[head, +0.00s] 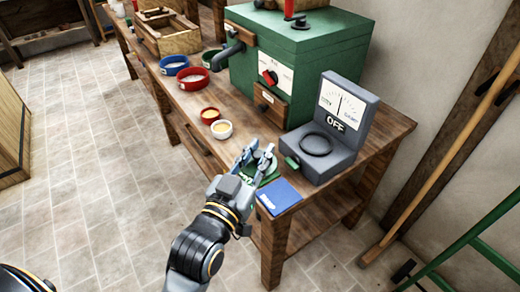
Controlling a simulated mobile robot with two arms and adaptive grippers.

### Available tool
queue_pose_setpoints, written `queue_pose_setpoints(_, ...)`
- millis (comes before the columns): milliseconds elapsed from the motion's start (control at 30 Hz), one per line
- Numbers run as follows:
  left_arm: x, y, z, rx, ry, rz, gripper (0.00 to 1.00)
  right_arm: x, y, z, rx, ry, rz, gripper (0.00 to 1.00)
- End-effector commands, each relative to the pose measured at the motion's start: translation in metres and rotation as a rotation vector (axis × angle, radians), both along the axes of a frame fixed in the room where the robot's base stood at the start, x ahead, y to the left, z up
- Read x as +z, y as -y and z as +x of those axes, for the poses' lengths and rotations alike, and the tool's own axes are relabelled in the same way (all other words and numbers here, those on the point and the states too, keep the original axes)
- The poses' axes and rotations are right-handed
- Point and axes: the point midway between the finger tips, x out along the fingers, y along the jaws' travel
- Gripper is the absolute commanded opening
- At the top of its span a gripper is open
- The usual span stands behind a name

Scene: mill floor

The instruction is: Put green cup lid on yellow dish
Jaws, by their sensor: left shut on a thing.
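My left gripper (257,154) reaches over the front part of the wooden bench, its fingers shut on a green round thing (270,168), which looks like the green cup lid. The fingers and hand hide part of it, and I cannot tell whether it touches the bench. No plainly yellow dish shows. A small white dish (222,134) with yellowish contents stands just beyond the gripper, to its left. A small red dish (210,118) with yellowish contents stands behind that. My right gripper is out of view.
The bench (384,136) holds a grey scale (345,130) marked OFF right of the gripper and a blue booklet (279,196) at the near edge. A green machine (300,45) stands behind. Larger red (192,83) and blue (173,70) bowls stand farther back.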

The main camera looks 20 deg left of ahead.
Motion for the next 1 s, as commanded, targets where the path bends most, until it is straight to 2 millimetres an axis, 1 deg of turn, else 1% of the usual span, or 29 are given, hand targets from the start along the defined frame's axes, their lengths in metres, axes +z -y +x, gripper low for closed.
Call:
queue_pose_setpoints(67, -0.004, -0.002, 0.007, -0.002, 0.002, 0.001, 0.00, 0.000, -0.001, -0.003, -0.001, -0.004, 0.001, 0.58)
queue_pose_setpoints(167, -0.013, -0.008, 0.028, -0.001, 0.004, 0.002, 0.00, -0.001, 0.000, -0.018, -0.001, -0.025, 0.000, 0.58)
queue_pose_setpoints(300, -0.028, -0.018, 0.062, 0.000, 0.004, 0.004, 0.00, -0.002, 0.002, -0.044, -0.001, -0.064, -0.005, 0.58)
queue_pose_setpoints(400, -0.039, -0.025, 0.086, 0.000, 0.003, 0.002, 0.00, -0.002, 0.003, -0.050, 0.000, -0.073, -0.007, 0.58)
queue_pose_setpoints(500, -0.063, -0.029, 0.101, 0.000, -0.001, 0.000, 0.00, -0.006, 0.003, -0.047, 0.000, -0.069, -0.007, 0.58)
queue_pose_setpoints(600, -0.079, -0.033, 0.113, -0.001, 0.000, 0.000, 0.00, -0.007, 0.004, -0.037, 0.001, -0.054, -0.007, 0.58)
queue_pose_setpoints(700, -0.088, -0.035, 0.122, -0.001, 0.002, -0.001, 0.00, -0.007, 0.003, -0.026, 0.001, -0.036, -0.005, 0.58)
queue_pose_setpoints(800, -0.093, -0.036, 0.125, -0.001, 0.002, -0.001, 0.00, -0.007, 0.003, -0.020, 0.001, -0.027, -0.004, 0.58)
queue_pose_setpoints(867, -0.098, -0.037, 0.129, -0.001, 0.001, -0.001, 0.00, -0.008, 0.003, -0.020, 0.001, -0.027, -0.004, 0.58)
queue_pose_setpoints(900, -0.103, -0.038, 0.132, 0.000, 0.001, 0.000, 0.00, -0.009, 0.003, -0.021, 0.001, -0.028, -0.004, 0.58)
queue_pose_setpoints(1000, -0.119, -0.038, 0.130, 0.000, -0.002, -0.001, 0.00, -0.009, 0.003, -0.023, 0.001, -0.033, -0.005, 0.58)
